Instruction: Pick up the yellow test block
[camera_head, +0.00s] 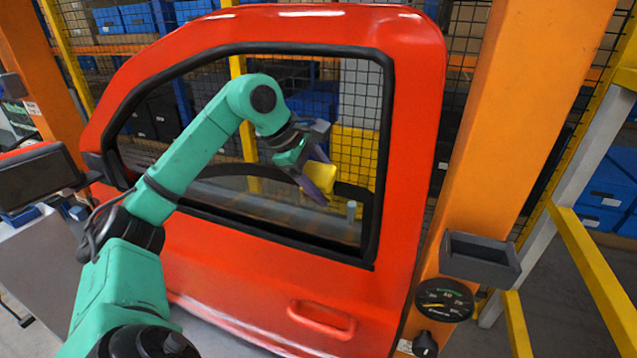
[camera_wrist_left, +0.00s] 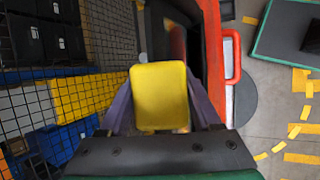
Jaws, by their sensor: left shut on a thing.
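The yellow test block (camera_head: 321,180) is between the fingers of my left gripper (camera_head: 318,178), in front of the window opening of the red door (camera_head: 270,290). My left gripper is shut on the block. In the left wrist view the yellow block (camera_wrist_left: 159,95) fills the space between the two purple-grey fingers of my left gripper (camera_wrist_left: 162,110). The block is held off any surface that I can see. My right gripper is not in view.
An orange post (camera_head: 520,120) stands right of the door, with a dark tray (camera_head: 480,257) and a round gauge (camera_head: 444,299) on it. A small grey-blue peg (camera_head: 351,211) shows near the window's lower edge.

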